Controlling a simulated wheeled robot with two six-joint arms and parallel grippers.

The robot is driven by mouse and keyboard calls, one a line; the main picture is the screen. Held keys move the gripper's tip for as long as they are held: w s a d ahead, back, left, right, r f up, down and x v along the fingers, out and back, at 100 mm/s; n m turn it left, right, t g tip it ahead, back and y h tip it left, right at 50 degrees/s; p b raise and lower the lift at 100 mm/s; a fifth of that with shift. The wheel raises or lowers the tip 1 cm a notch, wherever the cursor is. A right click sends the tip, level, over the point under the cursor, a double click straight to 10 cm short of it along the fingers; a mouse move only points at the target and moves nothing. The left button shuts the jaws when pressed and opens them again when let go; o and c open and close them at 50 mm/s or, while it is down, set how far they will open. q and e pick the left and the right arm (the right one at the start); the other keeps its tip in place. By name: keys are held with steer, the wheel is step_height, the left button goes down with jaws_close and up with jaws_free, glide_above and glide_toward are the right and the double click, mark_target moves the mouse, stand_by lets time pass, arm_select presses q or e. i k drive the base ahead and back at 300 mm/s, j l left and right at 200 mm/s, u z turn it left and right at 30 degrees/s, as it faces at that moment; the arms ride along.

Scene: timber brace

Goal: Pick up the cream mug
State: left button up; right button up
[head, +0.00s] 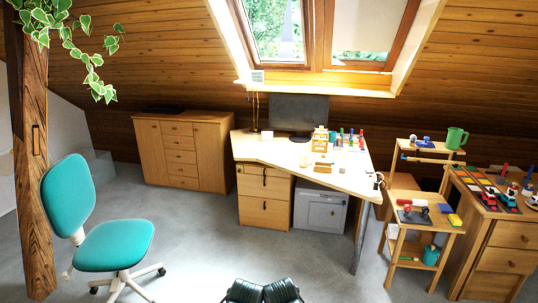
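I cannot clearly make out a cream mug. A small pale object (393,231) shows at the left side of the low wooden stand, too small to tell whether it is a mug. A green mug (456,138) stands upright on the top of the wooden shelf at the right. A teal container (431,255) sits low in the stand. My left gripper (244,291) and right gripper (283,290) show as dark shapes side by side at the bottom edge, over the floor and far from the furniture. Their fingers cannot be made out.
A teal swivel chair (115,243) and a timber post (32,180) stand at the left. A desk (300,155) with a monitor (299,114) and small toys is ahead. A low stand (425,222) and toy-covered cabinet (500,240) are at the right. The grey floor between is clear.

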mark_target(304, 157)
steer(key=i, duration=1.9)
steer(key=i+j+z, duration=0.2)
steer(key=i, duration=0.35)
steer(key=i+j+z, duration=0.2)
steer(key=i, duration=0.3)
steer(key=i+j+z, duration=0.2)
steer(key=i, duration=0.3)
steer(key=i+j+z, duration=0.45)
steer(key=i+j, duration=0.05)
steer(key=i, duration=0.1)
